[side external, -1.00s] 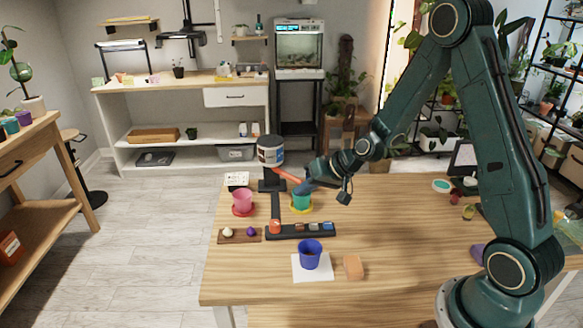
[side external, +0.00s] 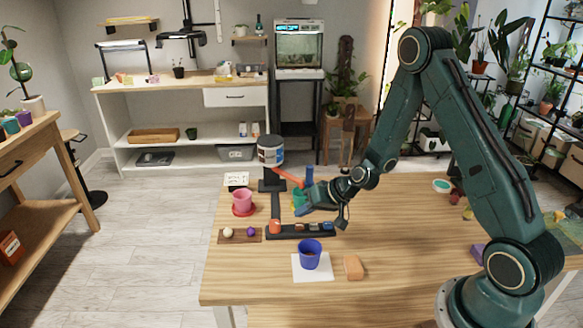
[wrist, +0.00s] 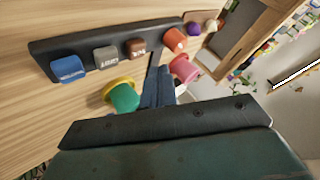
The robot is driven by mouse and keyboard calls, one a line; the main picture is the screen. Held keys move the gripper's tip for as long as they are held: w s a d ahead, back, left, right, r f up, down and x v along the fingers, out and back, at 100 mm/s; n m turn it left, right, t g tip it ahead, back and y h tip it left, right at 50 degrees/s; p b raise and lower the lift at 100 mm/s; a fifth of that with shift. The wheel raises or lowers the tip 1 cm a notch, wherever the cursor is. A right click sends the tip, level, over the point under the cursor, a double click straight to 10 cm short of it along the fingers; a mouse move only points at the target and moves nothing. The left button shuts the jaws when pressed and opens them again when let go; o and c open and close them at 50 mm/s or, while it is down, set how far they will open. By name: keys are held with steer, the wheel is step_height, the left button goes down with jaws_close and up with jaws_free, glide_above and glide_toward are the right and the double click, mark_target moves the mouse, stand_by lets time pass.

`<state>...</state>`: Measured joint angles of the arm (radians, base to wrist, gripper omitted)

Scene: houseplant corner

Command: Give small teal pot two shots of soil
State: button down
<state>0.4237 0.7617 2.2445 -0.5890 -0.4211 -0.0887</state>
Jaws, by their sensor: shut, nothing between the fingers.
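In the wrist view the teal pot (wrist: 125,97) sits on a yellow saucer (wrist: 115,84). A drum-shaped dispenser (side external: 270,152) on a black stand has a red chute (side external: 286,174) sloping down toward the pot. A black button strip (side external: 287,234) holds orange (side external: 275,226), brown (side external: 298,227), grey (side external: 313,227) and blue (side external: 328,227) pieces. My gripper (side external: 302,208) is shut and empty, above the table near the teal pot; its fingers (wrist: 158,87) show beside the pot.
A pink pot (side external: 242,199) on a red saucer stands left of the stand. A blue pot (side external: 309,256) on white paper (side external: 312,275) and an orange block (side external: 353,268) lie in front. A small board (side external: 228,239) holds white and purple pieces.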

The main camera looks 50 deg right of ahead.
mark_target(295, 224)
steer(key=shift+f, duration=0.7)
steer(key=shift+f, duration=0.15)
stand_by(1.6)
steer(key=shift+f, duration=0.25)
steer(key=shift+f, duration=0.55)
stand_by(1.3)
steer(key=shift+r, duration=0.9)
steer(key=shift+r, duration=0.1)
steer(key=shift+r, duration=2.45)
